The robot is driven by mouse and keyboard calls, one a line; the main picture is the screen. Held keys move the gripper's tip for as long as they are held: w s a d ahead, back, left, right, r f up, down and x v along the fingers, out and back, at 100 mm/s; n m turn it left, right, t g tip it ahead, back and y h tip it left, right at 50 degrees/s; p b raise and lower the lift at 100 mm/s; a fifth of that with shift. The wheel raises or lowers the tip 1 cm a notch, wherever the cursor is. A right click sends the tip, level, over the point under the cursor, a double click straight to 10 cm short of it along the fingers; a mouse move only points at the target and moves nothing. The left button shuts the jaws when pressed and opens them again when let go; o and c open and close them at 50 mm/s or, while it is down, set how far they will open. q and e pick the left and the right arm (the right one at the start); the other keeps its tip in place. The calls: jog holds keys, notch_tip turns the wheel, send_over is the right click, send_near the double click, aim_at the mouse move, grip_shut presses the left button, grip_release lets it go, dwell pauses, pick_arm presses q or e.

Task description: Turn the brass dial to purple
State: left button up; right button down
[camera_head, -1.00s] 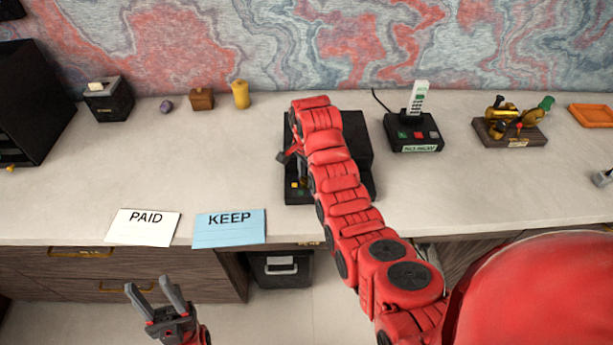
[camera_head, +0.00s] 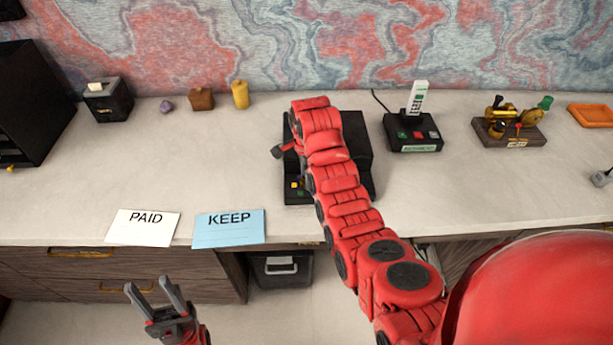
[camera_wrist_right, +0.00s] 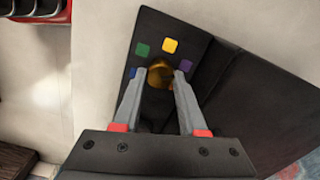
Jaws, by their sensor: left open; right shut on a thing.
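The brass dial (camera_wrist_right: 159,74) is a round golden knob on the front panel of a black box (camera_head: 357,135). In the right wrist view, green (camera_wrist_right: 142,50), yellow (camera_wrist_right: 169,46), purple (camera_wrist_right: 185,66) and blue (camera_wrist_right: 133,72) squares surround the dial. My right gripper (camera_wrist_right: 160,73) is shut on the dial, one finger on each side. Which square the dial points to cannot be told. In the head view my right arm hides the dial and much of the box. My left gripper (camera_head: 148,284) is open and empty, low in front of the desk.
A PAID card (camera_head: 143,228) and a blue KEEP card (camera_head: 229,229) lie at the desk's front edge. A phone on a black base (camera_head: 412,133) stands right of the box. A wooden stand with brass pieces (camera_head: 508,130) is further right. The desk left of the box is mostly clear.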

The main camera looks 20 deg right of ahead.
jog(key=shift+c, duration=2.3)
grip_release()
notch_tip(320, 180, up, 17)
jog(key=p, duration=1.5)
jog(key=shift+r, duration=0.15)
